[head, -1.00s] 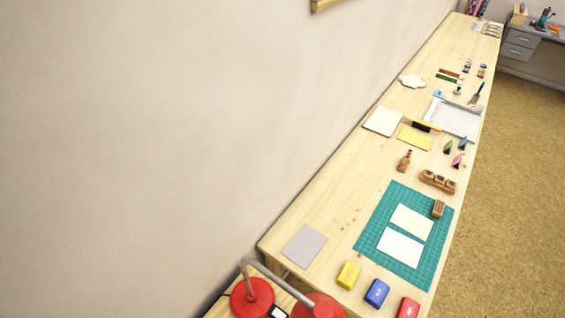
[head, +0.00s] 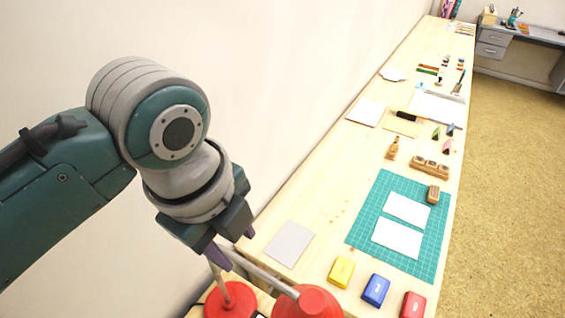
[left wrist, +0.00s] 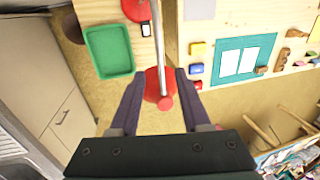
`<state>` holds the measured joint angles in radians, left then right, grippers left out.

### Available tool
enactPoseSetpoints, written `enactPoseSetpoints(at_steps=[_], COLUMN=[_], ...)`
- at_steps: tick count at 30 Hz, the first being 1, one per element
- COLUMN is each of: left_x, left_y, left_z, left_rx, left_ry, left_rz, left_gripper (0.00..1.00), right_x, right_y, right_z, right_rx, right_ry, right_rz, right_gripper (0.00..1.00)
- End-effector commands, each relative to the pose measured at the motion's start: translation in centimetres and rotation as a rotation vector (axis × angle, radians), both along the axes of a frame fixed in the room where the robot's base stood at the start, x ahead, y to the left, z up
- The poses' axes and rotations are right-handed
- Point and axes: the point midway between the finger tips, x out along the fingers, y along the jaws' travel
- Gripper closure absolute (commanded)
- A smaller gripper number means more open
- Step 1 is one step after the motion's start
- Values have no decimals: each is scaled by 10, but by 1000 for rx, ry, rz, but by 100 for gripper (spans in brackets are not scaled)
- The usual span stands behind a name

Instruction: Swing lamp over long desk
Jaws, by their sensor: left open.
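The desk lamp has a red round base (head: 230,299), a grey bent arm (head: 268,275) and a red shade (head: 307,303), all at the lower edge of the head view. In the left wrist view the red shade (left wrist: 152,82) appears between my finger tips, with the grey arm (left wrist: 158,35) running up from it. My left gripper (head: 236,248) is open, pointing down above the lamp; contact cannot be told. The long desk (head: 300,215) stretches away to the upper right. My right gripper is not in view.
On the desk's near end are a green cutting mat (head: 370,215) with white cards, a grey sheet (head: 289,243) and yellow (head: 341,272), blue (head: 376,290) and red (head: 411,305) inkpads. A green tray (left wrist: 108,52) shows in the left wrist view. The wall (head: 290,80) borders the desk's left.

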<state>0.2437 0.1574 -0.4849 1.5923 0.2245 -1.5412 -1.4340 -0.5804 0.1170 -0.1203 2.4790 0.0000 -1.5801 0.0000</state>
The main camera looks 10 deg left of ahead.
Motion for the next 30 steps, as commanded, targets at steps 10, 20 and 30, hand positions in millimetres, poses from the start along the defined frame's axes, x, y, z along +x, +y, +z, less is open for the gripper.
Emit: enactPoseSetpoints(at_steps=[10,20,30], left_x=[9,14,14], left_y=[-4,-6,-5], left_z=[-58,-79,-79], left_rx=[-2,-2,-1], left_ry=[4,0,-1], left_rz=[4,3,4], left_gripper=[53,53,64], right_x=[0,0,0], right_y=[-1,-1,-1], right_z=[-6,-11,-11], right_rx=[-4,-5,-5], right_ry=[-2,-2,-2], right_rz=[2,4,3], right_gripper=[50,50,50])
